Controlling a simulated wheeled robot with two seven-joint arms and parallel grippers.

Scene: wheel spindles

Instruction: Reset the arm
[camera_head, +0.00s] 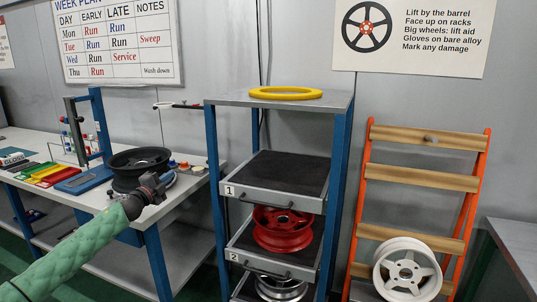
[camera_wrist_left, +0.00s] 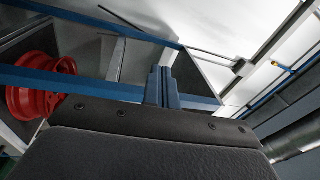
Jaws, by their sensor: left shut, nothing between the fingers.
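My left arm comes in from the lower left in the head view, in a green padded sleeve. My left gripper (camera_head: 157,182) is at the front edge of the workbench, in front of the black wheel (camera_head: 139,160). In the left wrist view the two fingers (camera_wrist_left: 162,87) are pressed together with nothing between them. The black wheel lies flat on the bench, partly behind the gripper. I cannot tell whether the gripper touches it. My right gripper is in neither view.
A blue-framed rack (camera_head: 213,150) holds a red wheel (camera_head: 282,230) on tray 2, and tray 1 (camera_head: 285,172) is empty. The red wheel also shows in the left wrist view (camera_wrist_left: 40,88). A yellow ring (camera_head: 285,92) lies on top. A white wheel (camera_head: 407,270) leans on the orange rack.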

